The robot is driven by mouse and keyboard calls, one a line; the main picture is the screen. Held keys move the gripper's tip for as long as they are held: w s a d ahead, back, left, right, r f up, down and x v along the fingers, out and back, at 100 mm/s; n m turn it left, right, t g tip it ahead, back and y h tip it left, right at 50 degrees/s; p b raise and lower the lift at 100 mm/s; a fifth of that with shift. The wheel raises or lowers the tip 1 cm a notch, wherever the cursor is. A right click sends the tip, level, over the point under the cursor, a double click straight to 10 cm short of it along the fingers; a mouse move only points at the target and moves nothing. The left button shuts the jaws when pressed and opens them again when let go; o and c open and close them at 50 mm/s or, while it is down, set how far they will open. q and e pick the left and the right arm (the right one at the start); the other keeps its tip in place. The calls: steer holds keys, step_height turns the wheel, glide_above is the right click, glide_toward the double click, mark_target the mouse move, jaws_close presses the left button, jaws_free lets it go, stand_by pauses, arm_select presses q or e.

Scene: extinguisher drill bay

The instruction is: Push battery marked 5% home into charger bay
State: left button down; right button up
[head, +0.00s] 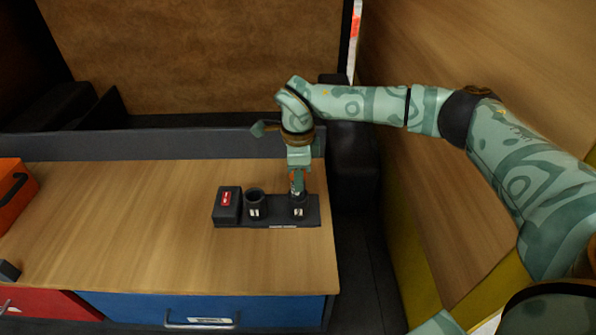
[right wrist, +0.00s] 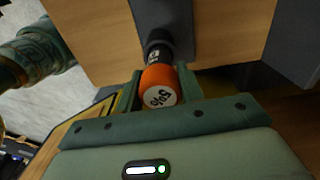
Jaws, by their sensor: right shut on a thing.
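The charger (head: 265,220) is a dark base on the wooden bench top, with a block bearing a red label at its left end and two round bays. The left bay (head: 254,203) looks empty. My right gripper (head: 298,188) points down over the right bay (head: 299,207), shut on the battery. In the right wrist view the battery (right wrist: 158,85) has an orange end with a white label, its marking turned and hard to read, between the fingers. Its far end lines up with the dark bay; how deep it sits is hidden. My left gripper is not in view.
An orange case (head: 16,196) stands at the bench's left edge, with a small dark object (head: 9,271) below it. Blue (head: 205,310) and red (head: 40,303) drawers are under the front edge. Bench left of the charger is clear; a wooden wall rises at right.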

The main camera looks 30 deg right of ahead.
steer(key=shift+f+b, duration=0.7)
steer(key=shift+f, duration=1.5)
steer(key=shift+r, duration=0.1)
steer(key=shift+r+p, duration=0.25)
steer(key=shift+p, duration=0.2)
stand_by(0.7)
steer(key=shift+f, duration=0.3)
steer(key=o, duration=1.1)
steer(key=shift+o, duration=0.2)
step_height(320, 180, up, 16)
steer(key=shift+r+p, duration=0.15)
steer(key=shift+p, duration=0.25)
